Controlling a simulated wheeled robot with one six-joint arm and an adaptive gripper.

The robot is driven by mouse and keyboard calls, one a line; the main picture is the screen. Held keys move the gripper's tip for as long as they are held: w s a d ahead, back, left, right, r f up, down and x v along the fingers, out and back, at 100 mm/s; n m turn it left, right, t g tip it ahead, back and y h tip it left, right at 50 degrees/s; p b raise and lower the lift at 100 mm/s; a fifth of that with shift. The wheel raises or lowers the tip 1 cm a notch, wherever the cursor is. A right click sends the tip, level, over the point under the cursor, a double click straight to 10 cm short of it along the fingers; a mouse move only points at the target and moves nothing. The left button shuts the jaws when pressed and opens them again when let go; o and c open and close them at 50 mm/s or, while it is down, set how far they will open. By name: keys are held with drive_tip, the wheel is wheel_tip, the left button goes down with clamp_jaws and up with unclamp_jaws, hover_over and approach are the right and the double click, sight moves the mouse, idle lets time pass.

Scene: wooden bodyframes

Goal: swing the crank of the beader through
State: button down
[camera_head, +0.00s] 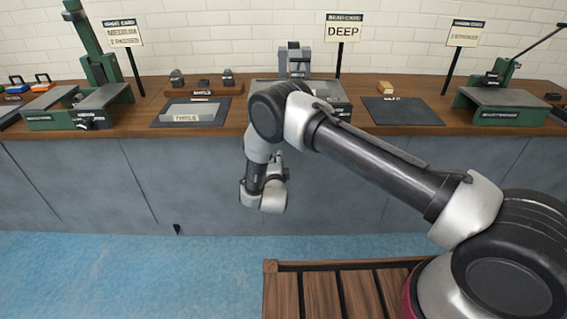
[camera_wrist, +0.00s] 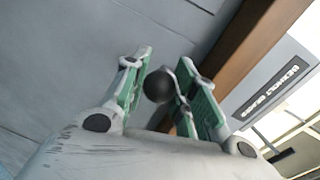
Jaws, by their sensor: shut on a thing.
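A round black knob (camera_wrist: 157,86), the crank's grip, sits between the two green-padded fingers of my gripper (camera_wrist: 163,66) in the wrist view. The fingers are shut on it. A thin bent rod runs from the knob behind the right finger; the rest of the crank is hidden. The beader (camera_head: 294,60) stands at the middle of the bench in the head view, its grey top and front partly covered by my arm. Its labelled side (camera_wrist: 272,92) shows at the right of the wrist view. In the head view my gripper is mostly hidden by my wrist, in front of the bench's grey face.
The wooden bench top (camera_head: 240,125) has a dark mat (camera_head: 402,111) at right and a tray (camera_head: 190,112) at left. Green machines stand at left (camera_head: 80,108) and right (camera_head: 503,97). A DEEP card (camera_head: 343,29) stands behind. Blue floor (camera_head: 110,270) is clear in front.

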drive_tip(key=a+r+m, duration=0.4)
drive_tip(key=a+r, duration=0.1)
drive_tip(key=a, duration=0.2)
drive_tip(key=shift+m+y, duration=0.3)
drive_tip(key=shift+y, duration=0.1)
drive_tip(key=shift+r, duration=0.2)
idle(0.4)
drive_tip(key=c, duration=1.1)
unclamp_jaws()
drive_tip(key=shift+s, duration=0.1)
drive_tip(key=shift+s, duration=0.1)
drive_tip(key=s, duration=0.4)
drive_tip(key=s+r, duration=0.1)
drive_tip(key=s, duration=0.6)
drive_tip(key=shift+s+d+r, duration=0.15)
drive_tip(key=shift+s, duration=0.2)
